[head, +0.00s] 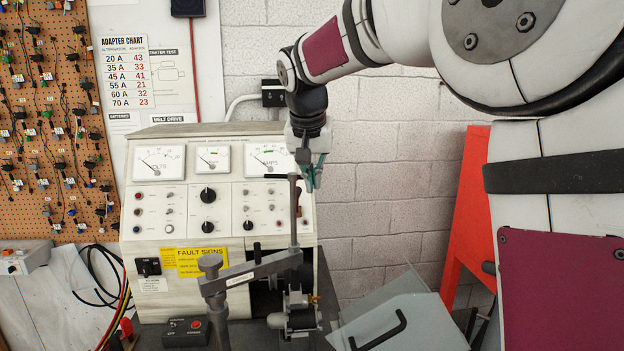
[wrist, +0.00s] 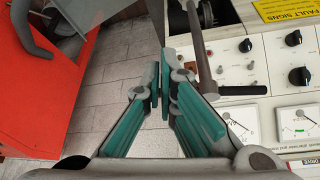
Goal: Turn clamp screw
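The clamp screw (head: 293,215) is a grey upright rod with a crossbar handle (head: 283,177) at its top, held by a horizontal clamp arm (head: 250,272). Its lower end stands above a small alternator (head: 298,318). My gripper (head: 312,182) points down beside the screw's top, to its right in the head view. In the wrist view, its teal fingers (wrist: 160,82) have their tips nearly together with nothing visible between them. The screw rod (wrist: 200,40) and handle (wrist: 243,90) lie just right of the fingers; contact cannot be told.
A test bench (head: 215,285) with gauges and knobs stands close behind the clamp. A clear tilted guard (head: 405,315) with a black handle is at lower right. A red stand (head: 465,210) is farther right. A switch box (head: 186,331) sits lower left.

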